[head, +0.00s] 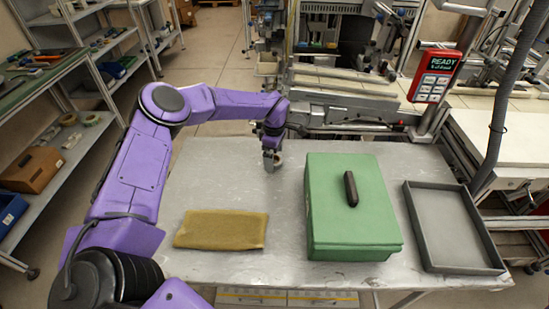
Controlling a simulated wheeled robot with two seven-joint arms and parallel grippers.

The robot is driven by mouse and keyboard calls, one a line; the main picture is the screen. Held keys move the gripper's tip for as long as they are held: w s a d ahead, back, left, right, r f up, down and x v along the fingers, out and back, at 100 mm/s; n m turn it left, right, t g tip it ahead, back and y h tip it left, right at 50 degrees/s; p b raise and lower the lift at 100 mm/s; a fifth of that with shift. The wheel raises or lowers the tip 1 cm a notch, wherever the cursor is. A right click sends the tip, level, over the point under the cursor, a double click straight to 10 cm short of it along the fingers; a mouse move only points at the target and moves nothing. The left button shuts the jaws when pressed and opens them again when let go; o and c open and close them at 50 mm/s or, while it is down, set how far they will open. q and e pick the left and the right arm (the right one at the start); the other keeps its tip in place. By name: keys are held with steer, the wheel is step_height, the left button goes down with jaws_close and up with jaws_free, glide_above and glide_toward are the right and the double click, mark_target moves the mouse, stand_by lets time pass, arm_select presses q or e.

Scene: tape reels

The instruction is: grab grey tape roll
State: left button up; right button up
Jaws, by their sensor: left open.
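My left gripper (271,161) is over the far part of the metal table (190,185), pointing down. It is open. A small grey roll-like thing (279,158) shows right at its fingertips, partly hidden by them. It looks like the grey tape roll, but it is too small to be sure. I cannot tell whether the fingers are around it or touching it. My right gripper is not in view.
A green box (335,220) with a dark handle stands right of the gripper. A grey tray (444,225) lies further right. A folded yellow-brown cloth (222,230) lies at the front left. The table's left far area is clear. Machinery stands behind.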

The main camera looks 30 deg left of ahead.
arm_select(q)
steer(key=shift+w+f, duration=0.2)
steer(key=shift+f, duration=0.5)
steer(key=shift+s+r, duration=0.35)
steer(key=shift+s, duration=0.05)
steer(key=c, duration=1.1)
